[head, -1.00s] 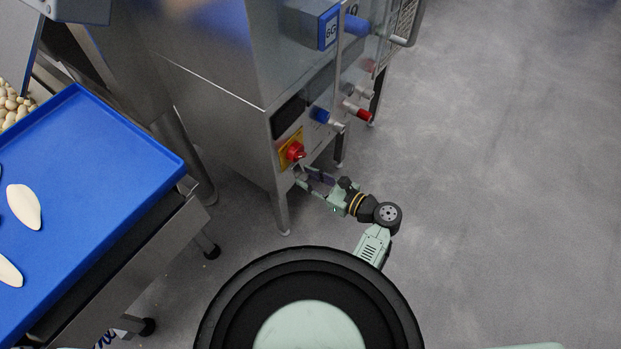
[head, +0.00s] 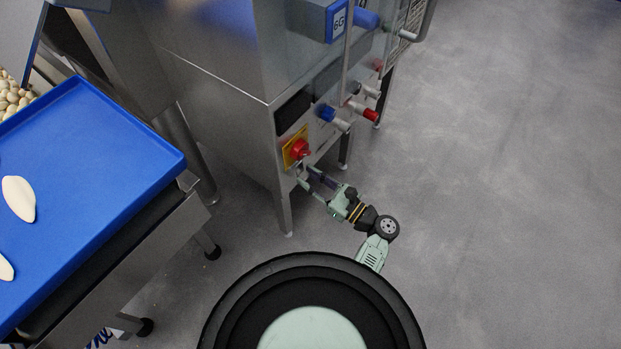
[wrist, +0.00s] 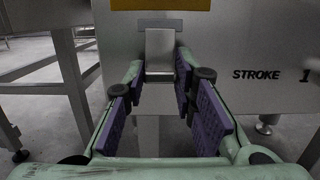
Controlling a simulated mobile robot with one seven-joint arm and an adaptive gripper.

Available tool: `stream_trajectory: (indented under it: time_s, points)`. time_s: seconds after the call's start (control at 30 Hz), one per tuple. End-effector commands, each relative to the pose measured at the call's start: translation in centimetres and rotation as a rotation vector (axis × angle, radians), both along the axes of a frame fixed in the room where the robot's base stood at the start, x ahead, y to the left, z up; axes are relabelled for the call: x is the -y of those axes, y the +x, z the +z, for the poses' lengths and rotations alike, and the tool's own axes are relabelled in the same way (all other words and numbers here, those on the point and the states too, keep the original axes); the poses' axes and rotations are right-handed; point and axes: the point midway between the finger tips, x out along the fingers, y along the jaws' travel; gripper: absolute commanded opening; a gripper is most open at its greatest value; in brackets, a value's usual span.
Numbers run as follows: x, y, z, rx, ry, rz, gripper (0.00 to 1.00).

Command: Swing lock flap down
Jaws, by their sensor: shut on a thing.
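The lock flap (wrist: 160,48) is a small bare metal plate on the front of the steel machine (wrist: 230,45), below a yellow plate (wrist: 160,5). It hangs from a strip at its top, and its lower end is bent. My gripper (wrist: 161,76) has its two purple-padded fingers at the left and right edges of the flap's lower end and is shut on it. In the head view my gripper (head: 306,177) is at the machine's front face, just below the red rotary switch (head: 300,149). The flap is too small to make out there.
Blue and red knobs (head: 370,115) stick out of the machine's front. Machine legs (head: 284,210) stand near my gripper. A blue tray (head: 100,190) on a steel table is at left. The floor (head: 500,200) at right is clear.

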Motion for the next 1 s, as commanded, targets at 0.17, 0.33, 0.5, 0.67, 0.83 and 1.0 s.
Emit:
stream_trajectory:
  time_s: [0.17, 0.33, 0.5, 0.67, 0.83, 1.0]
  points:
    - [0.0, 0.0, 0.0, 0.0, 0.0, 0.0, 0.35]
    - [0.0, 0.0, 0.0, 0.0, 0.0, 0.0, 0.45]
    - [0.0, 0.0, 0.0, 0.0, 0.0, 0.0, 0.45]
    - [0.3, -0.2, 0.0, -0.001, -0.001, -0.002, 0.45]
    - [2.2, -1.5, -0.4, -0.001, -0.001, -0.003, 0.45]
    - [5.3, -3.7, -0.8, 0.0, 0.0, -0.004, 0.45]
